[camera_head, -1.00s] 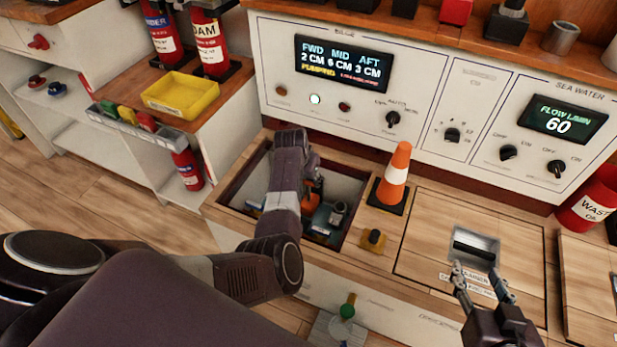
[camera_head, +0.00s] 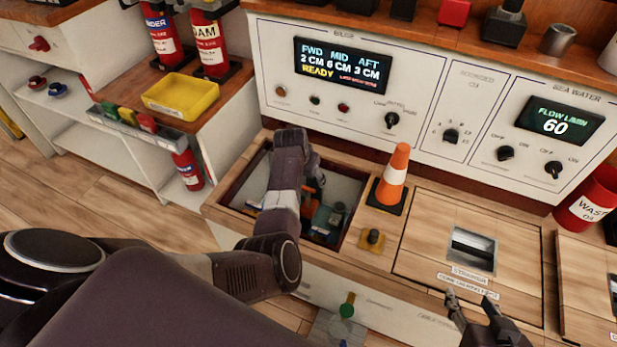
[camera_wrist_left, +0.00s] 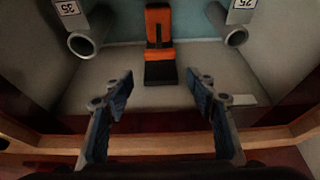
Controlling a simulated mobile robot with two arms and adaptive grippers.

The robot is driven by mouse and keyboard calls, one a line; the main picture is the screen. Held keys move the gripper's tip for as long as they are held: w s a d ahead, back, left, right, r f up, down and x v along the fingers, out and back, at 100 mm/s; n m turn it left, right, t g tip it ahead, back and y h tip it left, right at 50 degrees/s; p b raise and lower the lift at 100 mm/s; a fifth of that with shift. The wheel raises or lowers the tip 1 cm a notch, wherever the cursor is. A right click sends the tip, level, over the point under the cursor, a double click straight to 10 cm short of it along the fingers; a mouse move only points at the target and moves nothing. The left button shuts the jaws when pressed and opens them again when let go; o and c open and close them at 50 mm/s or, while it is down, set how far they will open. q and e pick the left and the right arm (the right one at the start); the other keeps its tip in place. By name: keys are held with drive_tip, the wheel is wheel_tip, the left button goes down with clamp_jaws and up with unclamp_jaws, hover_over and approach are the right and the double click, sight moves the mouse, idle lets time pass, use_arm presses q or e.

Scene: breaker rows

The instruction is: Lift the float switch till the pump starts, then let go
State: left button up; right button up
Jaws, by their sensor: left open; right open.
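The float switch, an orange and black piece (camera_wrist_left: 158,25), sits in the open bilge well. It is ahead of my left gripper (camera_wrist_left: 162,92) in the left wrist view. That gripper is open, with empty space between its fingers and the float switch beyond the fingertips, apparently not touched. In the head view my left arm reaches into the well and hides the gripper and most of the float switch. The bilge display (camera_head: 340,64) reads FWD 2 CM, MID 6 CM, AFT 3 CM and READY. My right gripper (camera_head: 467,296) is open and empty above the deck.
An orange and white cone (camera_head: 394,176) stands right of the well's wooden rim (camera_head: 228,205). A closed hatch with a recessed handle (camera_head: 472,250) lies further right. Pipe ends (camera_wrist_left: 82,43) (camera_wrist_left: 235,37) flank the float switch. A yellow tray (camera_head: 181,96) is at left.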

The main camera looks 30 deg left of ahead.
use_arm(q)
drive_tip(key=shift+s, duration=0.1)
drive_tip(key=v, duration=1.2)
idle(0.4)
